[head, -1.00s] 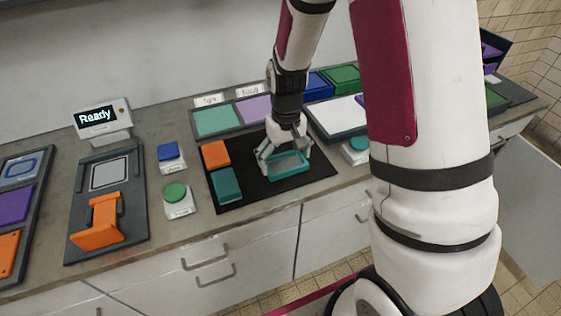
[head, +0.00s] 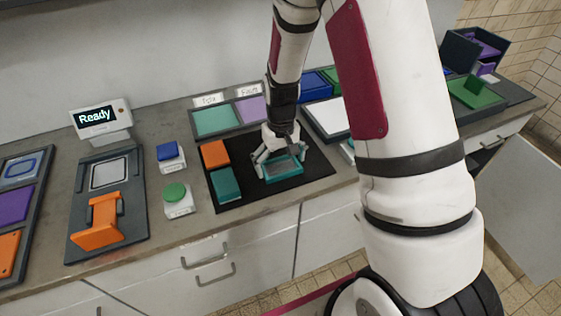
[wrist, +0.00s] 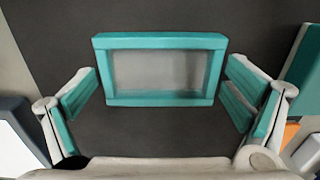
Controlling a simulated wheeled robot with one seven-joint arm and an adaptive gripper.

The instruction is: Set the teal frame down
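The teal frame (head: 283,172) is rectangular with a grey middle and lies flat on the black mat (head: 248,200). In the wrist view the teal frame (wrist: 160,99) is in the upper middle, with its full outline visible. My gripper (head: 282,160) is over it, pointing down. In the wrist view my gripper (wrist: 163,82) is open, one finger on each side of the frame.
An orange block (head: 215,154) and a teal block (head: 226,184) sit on the mat's left part. Behind are teal (head: 216,121) and purple (head: 251,109) trays. A green button (head: 176,191) and an orange handle (head: 102,222) stand left. The mat's front right is bare.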

